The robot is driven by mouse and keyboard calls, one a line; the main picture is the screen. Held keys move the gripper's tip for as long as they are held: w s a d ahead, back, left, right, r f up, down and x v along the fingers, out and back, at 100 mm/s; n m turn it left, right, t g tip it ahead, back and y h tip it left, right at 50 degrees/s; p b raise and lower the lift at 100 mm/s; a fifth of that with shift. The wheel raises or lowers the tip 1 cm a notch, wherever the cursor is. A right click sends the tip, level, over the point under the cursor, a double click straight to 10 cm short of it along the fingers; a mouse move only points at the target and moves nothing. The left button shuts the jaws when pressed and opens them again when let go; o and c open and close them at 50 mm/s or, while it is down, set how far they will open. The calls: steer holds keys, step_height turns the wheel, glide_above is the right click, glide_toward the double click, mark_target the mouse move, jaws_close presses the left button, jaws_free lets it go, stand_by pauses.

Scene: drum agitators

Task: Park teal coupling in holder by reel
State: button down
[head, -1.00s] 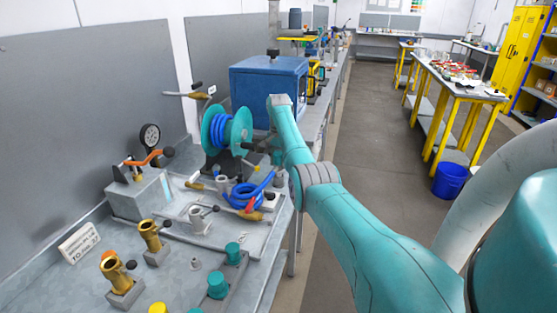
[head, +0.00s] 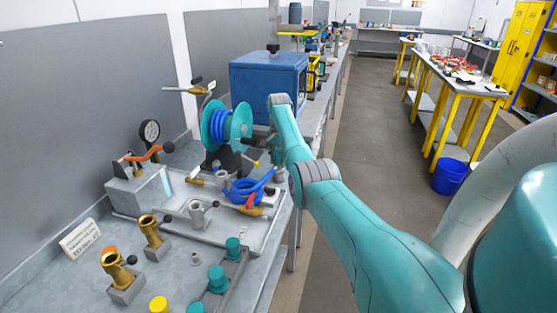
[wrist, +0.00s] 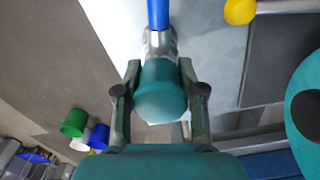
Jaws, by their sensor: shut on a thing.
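In the wrist view my gripper (wrist: 159,78) is shut on the teal coupling (wrist: 160,98), with one finger on each side of its round body. A grey metal fitting (wrist: 160,42) and a blue hose (wrist: 158,12) lie in line beyond it. In the head view my gripper is small and partly hidden, beside the right side of the teal reel (head: 240,122) with its blue hose. The reel's teal flange also shows at the right of the wrist view (wrist: 302,75). I cannot tell which part is the holder, or whether the coupling touches it.
A blue hose coil (head: 243,192) and a brass nozzle (head: 250,210) lie on the tray before the reel. A blue box (head: 268,85) stands behind. Brass fittings (head: 118,272), a gauge (head: 150,131) and teal caps (head: 218,279) occupy the bench.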

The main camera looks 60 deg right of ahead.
steer(key=shift+f, duration=0.2)
stand_by(0.3)
steer(key=c, duration=0.6)
jaws_free()
steer(key=shift+r, duration=4.95)
